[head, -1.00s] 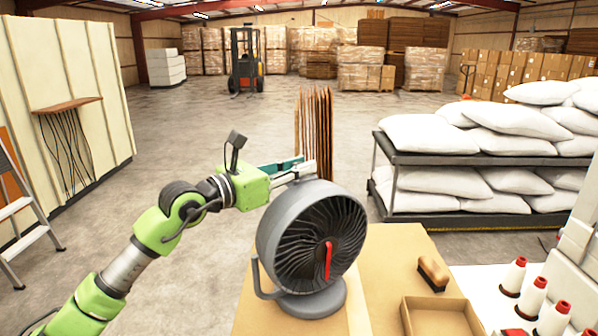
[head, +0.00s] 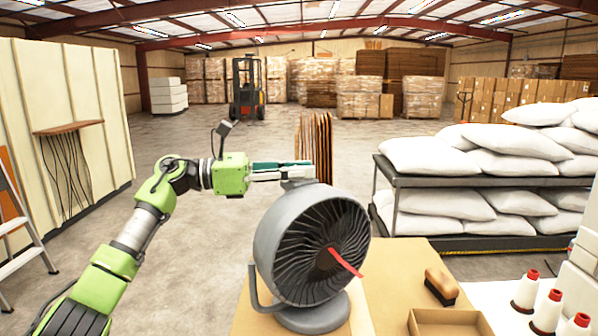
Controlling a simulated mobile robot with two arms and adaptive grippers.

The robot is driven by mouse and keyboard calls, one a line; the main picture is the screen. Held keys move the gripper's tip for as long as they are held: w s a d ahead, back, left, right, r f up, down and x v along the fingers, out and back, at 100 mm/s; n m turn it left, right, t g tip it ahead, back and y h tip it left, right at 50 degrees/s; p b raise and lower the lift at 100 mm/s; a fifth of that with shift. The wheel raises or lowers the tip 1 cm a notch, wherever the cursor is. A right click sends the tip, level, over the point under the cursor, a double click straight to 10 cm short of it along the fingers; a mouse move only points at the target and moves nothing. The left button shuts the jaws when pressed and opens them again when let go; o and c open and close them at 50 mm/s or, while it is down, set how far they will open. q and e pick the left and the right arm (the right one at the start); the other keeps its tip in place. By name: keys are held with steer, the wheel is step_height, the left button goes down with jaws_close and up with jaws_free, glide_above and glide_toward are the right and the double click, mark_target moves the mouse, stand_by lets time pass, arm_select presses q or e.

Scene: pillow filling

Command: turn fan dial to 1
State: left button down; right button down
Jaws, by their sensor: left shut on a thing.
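The grey fan (head: 318,250) stands on the table and faces front-right. A red strip (head: 345,262) at the middle of its grille slants down to the right. My left gripper (head: 300,173) is at the top of the fan, its fingers reaching in from the left. It is shut on the fan dial, a small grey part on top (head: 297,183) mostly hidden by the fingers. The dial's marks cannot be read. My right gripper is not in view.
A rack of white pillows (head: 470,185) stands to the right. Upright brown sheets (head: 314,145) stand behind the fan.

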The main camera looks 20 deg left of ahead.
arm_select(q)
steer(key=shift+m+g, duration=0.4)
steer(key=shift+g, duration=0.2)
steer(key=c, duration=1.9)
jaws_free()
steer(key=shift+a, duration=0.1)
steer(key=v, duration=1.2)
steer(key=shift+f, duration=0.2)
